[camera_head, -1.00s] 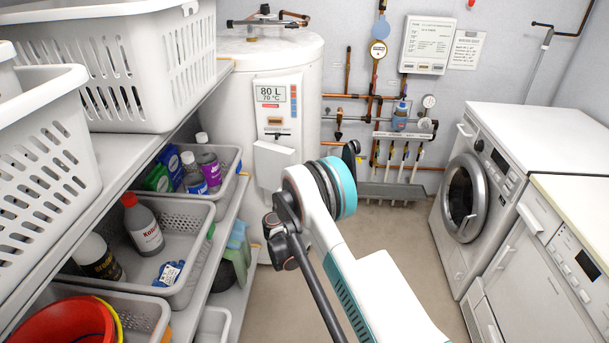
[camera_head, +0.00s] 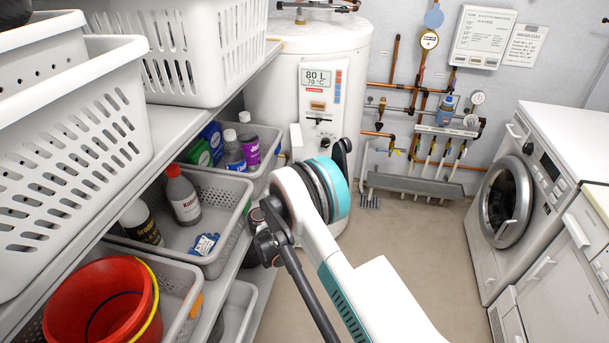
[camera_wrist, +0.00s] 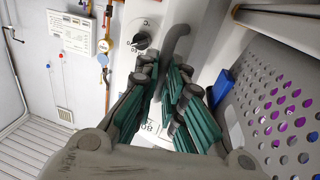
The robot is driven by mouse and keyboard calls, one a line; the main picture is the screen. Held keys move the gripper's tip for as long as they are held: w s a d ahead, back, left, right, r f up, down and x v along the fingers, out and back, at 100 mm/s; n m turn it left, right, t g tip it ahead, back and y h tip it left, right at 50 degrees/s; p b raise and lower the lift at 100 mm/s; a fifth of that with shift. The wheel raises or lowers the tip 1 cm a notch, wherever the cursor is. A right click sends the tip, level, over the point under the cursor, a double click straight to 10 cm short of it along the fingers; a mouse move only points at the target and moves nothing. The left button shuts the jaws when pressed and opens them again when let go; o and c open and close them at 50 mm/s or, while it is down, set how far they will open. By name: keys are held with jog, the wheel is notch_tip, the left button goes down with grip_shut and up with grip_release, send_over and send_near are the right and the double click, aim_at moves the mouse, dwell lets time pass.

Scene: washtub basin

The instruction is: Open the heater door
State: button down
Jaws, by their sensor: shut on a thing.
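The heater (camera_head: 270,85) is a white upright tank at the back with a control panel (camera_head: 322,82) reading 80 L. Its small white door (camera_head: 296,140) stands swung out at the left of the panel, seen nearly edge-on in the head view. A dark round knob (camera_wrist: 142,40) on the heater front is uncovered in the wrist view. My gripper (camera_wrist: 165,80) has green ribbed fingers close around a grey curved handle (camera_wrist: 178,42), which appears to be the door's. The fingertips partly hide the grip. In the head view my arm hides the gripper.
A shelf on the left holds white baskets (camera_head: 70,150) and grey bins with bottles (camera_head: 184,195); a perforated grey bin (camera_wrist: 275,110) is close on the gripper's right. Pipes (camera_head: 420,85) are on the back wall. A washing machine (camera_head: 505,200) stands right. Floor between is free.

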jog(key=shift+w+a, duration=0.2)
jog(key=shift+a, duration=0.1)
jog(key=c, duration=2)
grip_release()
jog(key=shift+o, duration=0.2)
jog(key=shift+d, duration=0.1)
jog(key=shift+f, duration=0.1)
jog(key=v, duration=0.7)
jog(key=shift+s, duration=0.1)
